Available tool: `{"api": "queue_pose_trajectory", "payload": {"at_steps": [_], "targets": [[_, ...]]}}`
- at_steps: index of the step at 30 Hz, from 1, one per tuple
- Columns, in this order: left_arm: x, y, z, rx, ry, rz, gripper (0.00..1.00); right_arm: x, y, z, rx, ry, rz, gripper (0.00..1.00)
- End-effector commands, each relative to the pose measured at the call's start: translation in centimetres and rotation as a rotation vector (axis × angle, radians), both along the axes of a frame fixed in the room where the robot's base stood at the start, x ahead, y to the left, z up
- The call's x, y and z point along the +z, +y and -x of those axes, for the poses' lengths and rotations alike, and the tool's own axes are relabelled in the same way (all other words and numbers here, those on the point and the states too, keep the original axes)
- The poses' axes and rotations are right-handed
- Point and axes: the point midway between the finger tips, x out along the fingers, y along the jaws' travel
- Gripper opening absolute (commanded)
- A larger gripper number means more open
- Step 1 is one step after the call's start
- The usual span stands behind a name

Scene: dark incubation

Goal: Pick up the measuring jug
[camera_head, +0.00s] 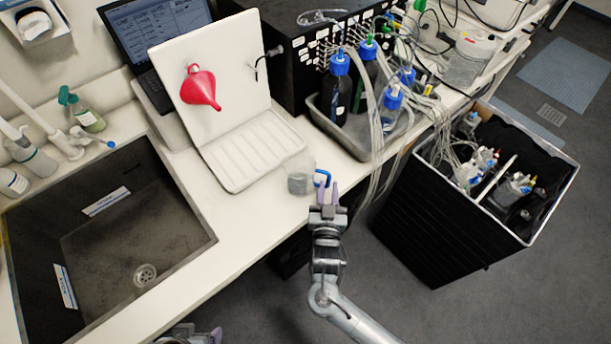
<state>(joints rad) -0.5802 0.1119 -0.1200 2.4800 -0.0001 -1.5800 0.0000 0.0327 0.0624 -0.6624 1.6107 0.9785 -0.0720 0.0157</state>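The measuring jug (299,178), clear with a blue handle (323,177), stands upright on the white counter near its front edge. Its handle points right. My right gripper (328,188) is at the handle, with its two purple fingers apart. The fingertips overlap the lower end of the handle in the picture; I cannot tell whether they touch it or have it between them. My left gripper (213,336) shows only in part at the bottom edge, below the counter front, and its fingers are not clear.
A white drying rack (250,150) with a red funnel (201,88) stands left of the jug. A grey tray of bottles (349,138) with hanging tubes is behind it, to the right. A dark sink (130,235) lies left, and a black bin (430,225) stands right.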

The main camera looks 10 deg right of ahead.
Motion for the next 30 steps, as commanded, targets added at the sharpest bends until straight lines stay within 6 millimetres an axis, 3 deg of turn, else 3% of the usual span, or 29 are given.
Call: {"api": "queue_pose_trajectory", "payload": {"at_steps": [13,23,28,30], "targets": [[1.9,0.3,0.0,-0.009,-0.001,-0.012,0.81,-0.2,-1.4,-4.3,0.000,0.000,0.001,0.26],[1.9,0.3,0.0,-0.008,-0.001,-0.012,0.81,-0.4,-1.6,-4.9,0.001,0.001,-0.001,0.26],[1.9,0.2,0.0,-0.005,0.000,-0.008,0.81,-0.4,-1.6,-4.9,0.001,0.001,-0.001,0.03],[1.9,0.1,0.0,-0.003,-0.001,-0.004,0.81,-0.4,-1.6,-4.9,0.001,0.001,-0.001,0.00]]}}
